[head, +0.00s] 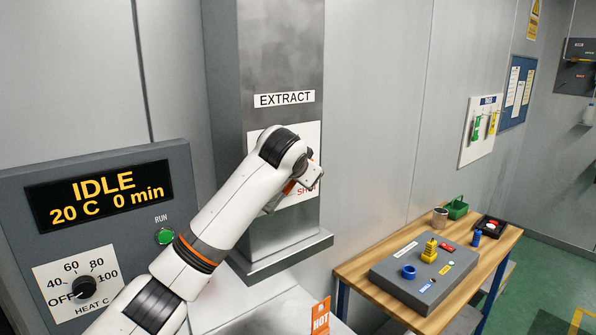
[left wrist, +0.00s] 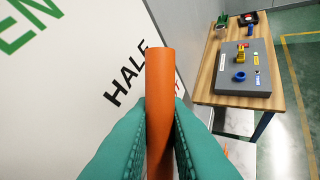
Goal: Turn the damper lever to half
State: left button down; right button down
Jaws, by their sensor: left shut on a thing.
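The orange damper lever (left wrist: 160,75) stands between the teal fingers of my left gripper (left wrist: 160,115), which is shut on it. In the left wrist view the lever's end lies over the last letter of the black HALF label (left wrist: 127,78). Part of a green label, EN (left wrist: 30,22), shows at upper left. In the head view my left gripper (head: 299,183) is in front of the white dial plate (head: 312,140) under the EXTRACT sign (head: 284,99). My right gripper is not in view.
An oven panel (head: 180,190) reading IDLE, with a heat knob (head: 84,287) and green RUN button (head: 165,237), is at left. A wooden table (head: 362,278) with a grey fixture board (head: 390,280) stands at right. An orange HOT tag (head: 321,316) is below the duct.

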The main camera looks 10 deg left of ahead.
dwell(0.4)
pick_arm(q)
jog(key=c, duration=1.7)
grip_release()
jog(key=shift+d, duration=0.1)
jog(key=shift+s+r+b, duration=0.15)
jog(key=shift+s+b, duration=0.2)
jog(key=b+v, duration=0.4)
jog(key=v, duration=0.7)
jog(key=shift+r+b, duration=0.15)
jog(key=shift+b, duration=0.15)
